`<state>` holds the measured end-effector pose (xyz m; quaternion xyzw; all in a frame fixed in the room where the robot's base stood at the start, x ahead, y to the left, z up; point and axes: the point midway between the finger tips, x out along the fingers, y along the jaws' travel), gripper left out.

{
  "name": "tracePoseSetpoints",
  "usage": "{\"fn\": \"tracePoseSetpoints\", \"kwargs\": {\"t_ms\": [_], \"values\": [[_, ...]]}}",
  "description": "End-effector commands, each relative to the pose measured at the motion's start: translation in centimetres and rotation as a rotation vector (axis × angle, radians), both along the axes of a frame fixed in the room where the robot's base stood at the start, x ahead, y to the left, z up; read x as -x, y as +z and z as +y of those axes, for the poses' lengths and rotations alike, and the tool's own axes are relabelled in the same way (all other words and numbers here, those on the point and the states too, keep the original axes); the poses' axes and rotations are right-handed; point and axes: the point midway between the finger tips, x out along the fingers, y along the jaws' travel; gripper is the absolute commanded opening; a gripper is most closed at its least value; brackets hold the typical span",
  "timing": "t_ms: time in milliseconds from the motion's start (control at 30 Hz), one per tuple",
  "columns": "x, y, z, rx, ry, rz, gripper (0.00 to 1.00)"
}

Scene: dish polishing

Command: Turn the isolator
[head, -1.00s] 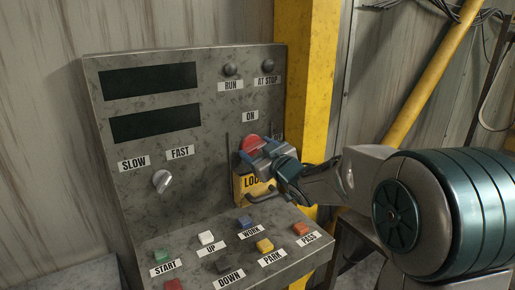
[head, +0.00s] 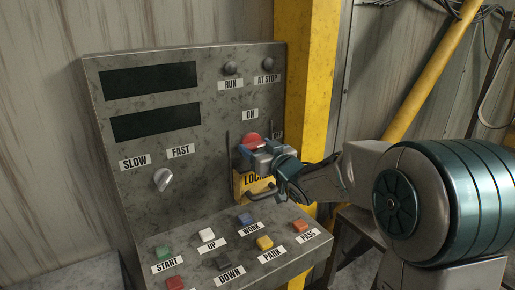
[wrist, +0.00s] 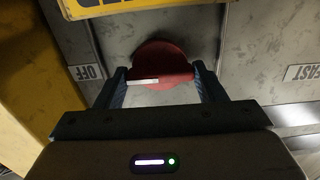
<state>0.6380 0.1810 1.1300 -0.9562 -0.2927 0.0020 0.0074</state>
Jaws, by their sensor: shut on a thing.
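The isolator is a round red knob (head: 250,139) on the right side of the upright grey panel, below the ON label (head: 250,114). In the wrist view the red knob (wrist: 165,55) has a raised grip bar with a white stripe, lying nearly level in that picture. My gripper (wrist: 162,78) has its blue fingers on either side of the bar and is shut on it. In the head view my gripper (head: 254,151) covers the knob's lower part. An OFF label (wrist: 90,72) shows beside the knob in the wrist view.
A yellow plate (head: 241,184) lettered LOC, partly hidden, sits below the knob. A SLOW/FAST switch (head: 162,180) is at left. Several coloured buttons, including an orange one (head: 300,225), lie on the sloped ledge below my gripper. A yellow post (head: 308,80) stands behind the panel's right edge.

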Motion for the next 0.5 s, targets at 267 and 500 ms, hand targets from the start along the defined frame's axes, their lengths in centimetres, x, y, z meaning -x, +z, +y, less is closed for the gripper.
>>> {"fn": "tracePoseSetpoints", "kwargs": {"t_ms": [267,500], "values": [[0.04,-0.18,0.04,0.0,0.001,0.004,0.85],[0.15,-0.08,-0.14,0.001,-0.001,0.002,0.85]]}}
